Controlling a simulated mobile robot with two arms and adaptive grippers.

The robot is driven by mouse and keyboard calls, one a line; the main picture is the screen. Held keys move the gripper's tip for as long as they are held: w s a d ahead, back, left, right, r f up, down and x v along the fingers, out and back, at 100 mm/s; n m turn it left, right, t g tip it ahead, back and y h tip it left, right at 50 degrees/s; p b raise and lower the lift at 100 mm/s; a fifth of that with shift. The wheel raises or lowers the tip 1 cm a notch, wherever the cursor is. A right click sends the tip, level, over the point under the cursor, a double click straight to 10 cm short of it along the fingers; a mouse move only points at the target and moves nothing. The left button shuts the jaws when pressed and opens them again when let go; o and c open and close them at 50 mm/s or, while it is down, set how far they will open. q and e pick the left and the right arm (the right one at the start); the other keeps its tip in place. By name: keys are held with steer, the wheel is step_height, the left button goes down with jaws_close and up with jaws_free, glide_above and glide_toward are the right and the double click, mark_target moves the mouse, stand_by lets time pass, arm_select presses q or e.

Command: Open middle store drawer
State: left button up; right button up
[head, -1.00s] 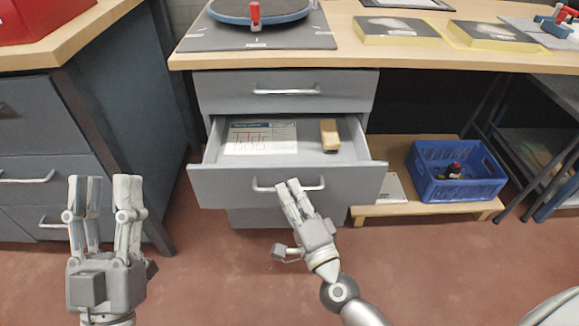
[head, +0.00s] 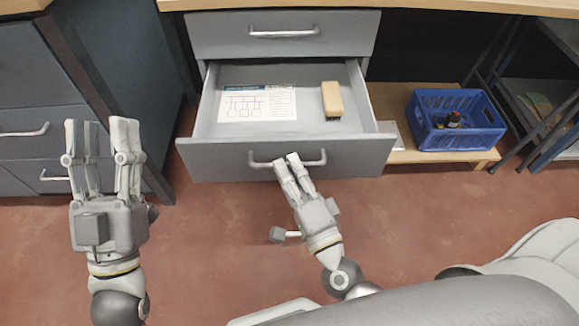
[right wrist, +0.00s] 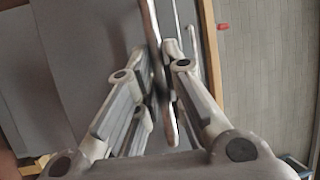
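The grey middle drawer (head: 220,162) is pulled well out below a closed upper drawer. A paper sheet (head: 258,102) and a tan block with a dark base (head: 332,98) lie inside it. My right gripper (head: 286,160) is at the drawer's metal bar handle (head: 258,163), near its middle. In the right wrist view, the handle (right wrist: 152,35) passes between the fingers of my right gripper (right wrist: 159,56), which are closed in on it. My left gripper (head: 101,124) is open and empty, left of the drawer, its fingers pointing up in the picture.
The closed upper drawer (head: 220,35) sits under the wooden worktop (head: 420,6). Another grey cabinet (head: 40,90) stands at the left. A blue crate (head: 460,140) rests on a low wooden shelf (head: 400,152) at the right. Red-brown floor (head: 210,240) is clear before the drawer.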

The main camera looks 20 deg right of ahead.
steer(key=o, duration=0.4)
steer(key=shift+s, duration=0.1)
steer(key=v, duration=1.1)
steer(key=shift+s+f, duration=0.2)
steer(key=shift+s, duration=0.15)
